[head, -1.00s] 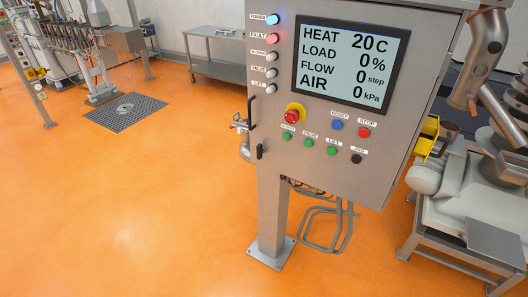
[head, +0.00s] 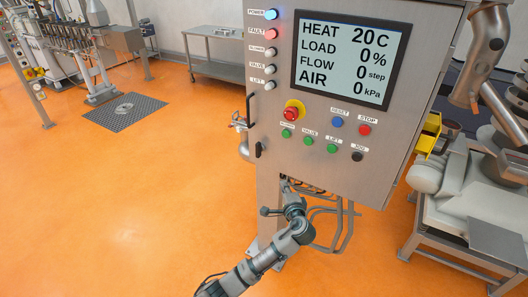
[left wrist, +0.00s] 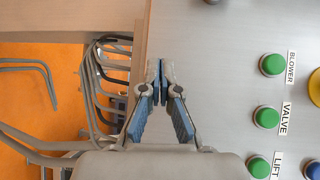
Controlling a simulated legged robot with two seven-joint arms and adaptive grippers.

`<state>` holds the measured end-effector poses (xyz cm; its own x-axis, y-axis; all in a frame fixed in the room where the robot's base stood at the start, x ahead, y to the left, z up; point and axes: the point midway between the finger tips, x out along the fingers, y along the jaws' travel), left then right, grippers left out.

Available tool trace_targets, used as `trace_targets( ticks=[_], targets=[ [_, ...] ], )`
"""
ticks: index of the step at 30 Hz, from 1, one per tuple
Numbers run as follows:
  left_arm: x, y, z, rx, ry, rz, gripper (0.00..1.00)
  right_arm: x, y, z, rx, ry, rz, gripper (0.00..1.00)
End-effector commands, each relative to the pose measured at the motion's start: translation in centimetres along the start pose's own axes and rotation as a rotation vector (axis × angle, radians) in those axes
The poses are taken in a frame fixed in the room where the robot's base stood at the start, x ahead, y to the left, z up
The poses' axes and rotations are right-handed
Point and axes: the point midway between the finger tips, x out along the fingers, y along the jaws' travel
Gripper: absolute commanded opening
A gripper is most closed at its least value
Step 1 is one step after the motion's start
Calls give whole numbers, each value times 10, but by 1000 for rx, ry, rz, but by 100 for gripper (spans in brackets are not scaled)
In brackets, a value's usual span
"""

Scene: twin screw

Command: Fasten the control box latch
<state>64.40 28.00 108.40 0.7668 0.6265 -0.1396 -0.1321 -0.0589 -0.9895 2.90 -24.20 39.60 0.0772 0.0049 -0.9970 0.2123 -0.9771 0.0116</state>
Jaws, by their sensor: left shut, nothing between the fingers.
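The control box (head: 330,160) is a grey metal cabinet on a post; its lower panel also shows in the left wrist view (left wrist: 220,80). A small dark lever (head: 260,150), which looks like the latch, sits upright at the door's lower left. A taller black handle (head: 250,110) is above it on the left edge. My left gripper (head: 290,193) is low in front of the post, just below the box. In the left wrist view its blue-padded fingers (left wrist: 160,72) are shut and empty near the box's lower edge. The latch does not show there. My right gripper is not visible.
Green buttons (left wrist: 267,117) line the panel on the right of the left wrist view. Bent pipes (head: 330,225) and cables (left wrist: 95,75) hang under the box. A machine (head: 455,190) stands at right. Orange floor (head: 120,210) at left is clear.

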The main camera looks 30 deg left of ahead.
Motion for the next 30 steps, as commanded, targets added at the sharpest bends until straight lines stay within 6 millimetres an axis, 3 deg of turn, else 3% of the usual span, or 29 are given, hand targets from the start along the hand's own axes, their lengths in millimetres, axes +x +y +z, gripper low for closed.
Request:
trace_targets(
  ticks=[1, 3, 7, 21, 26, 30],
  targets=[
    [-7, -27, 4, -13, -19, -44, 0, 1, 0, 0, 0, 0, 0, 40],
    [-16, -54, 10, -24, -44, -87, 0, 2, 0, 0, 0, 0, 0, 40],
    [-27, -82, 18, -39, -73, -130, 0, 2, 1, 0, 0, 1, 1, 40],
    [-26, -89, 21, -42, -81, -139, 0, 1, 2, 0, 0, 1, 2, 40],
    [-6, -92, 23, -41, -83, -139, 0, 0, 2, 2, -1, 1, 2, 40],
    [23, -97, 26, -40, -84, -139, 0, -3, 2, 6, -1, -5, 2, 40]
  ],
)
